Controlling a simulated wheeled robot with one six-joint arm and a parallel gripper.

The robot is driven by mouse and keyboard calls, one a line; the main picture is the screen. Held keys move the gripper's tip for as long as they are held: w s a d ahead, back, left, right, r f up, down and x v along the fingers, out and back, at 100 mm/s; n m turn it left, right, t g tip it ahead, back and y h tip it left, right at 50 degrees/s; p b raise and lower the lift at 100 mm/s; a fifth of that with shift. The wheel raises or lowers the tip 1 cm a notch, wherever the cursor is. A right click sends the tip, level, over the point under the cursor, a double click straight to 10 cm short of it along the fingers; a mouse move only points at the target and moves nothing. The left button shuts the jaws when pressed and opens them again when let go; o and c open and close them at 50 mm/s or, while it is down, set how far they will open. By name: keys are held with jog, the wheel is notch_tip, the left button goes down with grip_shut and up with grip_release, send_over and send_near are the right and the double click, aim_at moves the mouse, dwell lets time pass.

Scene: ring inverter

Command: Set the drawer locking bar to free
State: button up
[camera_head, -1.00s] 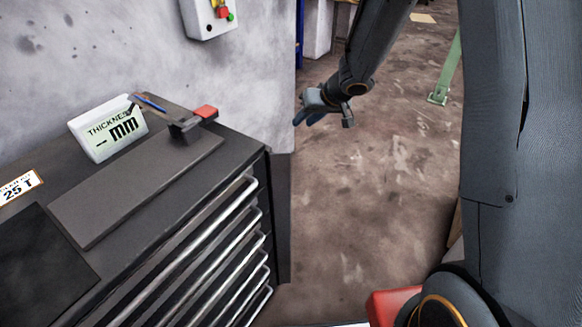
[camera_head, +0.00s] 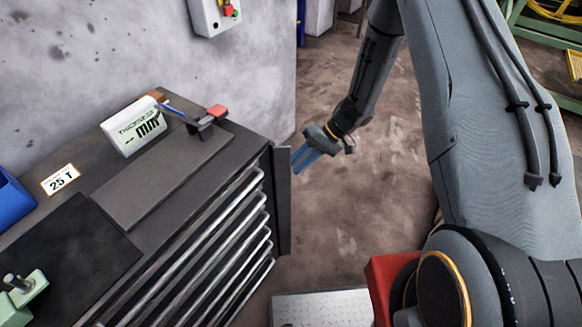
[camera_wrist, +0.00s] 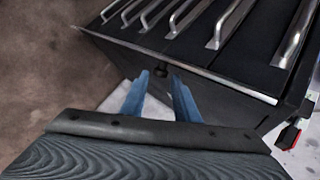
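The drawer cabinet has a black top (camera_head: 185,150) and several drawers with long silver handles (camera_head: 225,215). A dark upright strip (camera_head: 283,200) stands at the right end of the drawer fronts and looks like the locking bar. In the wrist view it seems to be the dark strip with a pale edge (camera_wrist: 225,90), beside the handle ends. I cannot tell the bar's setting. My gripper (camera_head: 300,162) has blue fingers with a gap between them. It is empty, just right of the bar's upper part (camera_wrist: 160,78).
On the cabinet stand a thickness display (camera_head: 135,126), a red-tipped gauge (camera_head: 208,120), a 25 T label (camera_head: 61,180) and a green fixture (camera_head: 22,300). A control box (camera_head: 214,14) hangs on the wall.

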jog(key=shift+p+x, duration=0.3)
jog(key=shift+x, duration=0.95)
grip_shut()
jog(key=shift+w+a+n+g+h+b, duration=0.3)
jog(key=shift+n+g+b, duration=0.3)
jog(key=shift+n+b, duration=0.35)
jog(key=shift+w+a+n+g+h+b, duration=0.3)
jog(key=shift+n+g+b, duration=0.35)
jog(key=shift+b, duration=0.5)
grip_release()
jog(key=shift+w+d+r, duration=0.1)
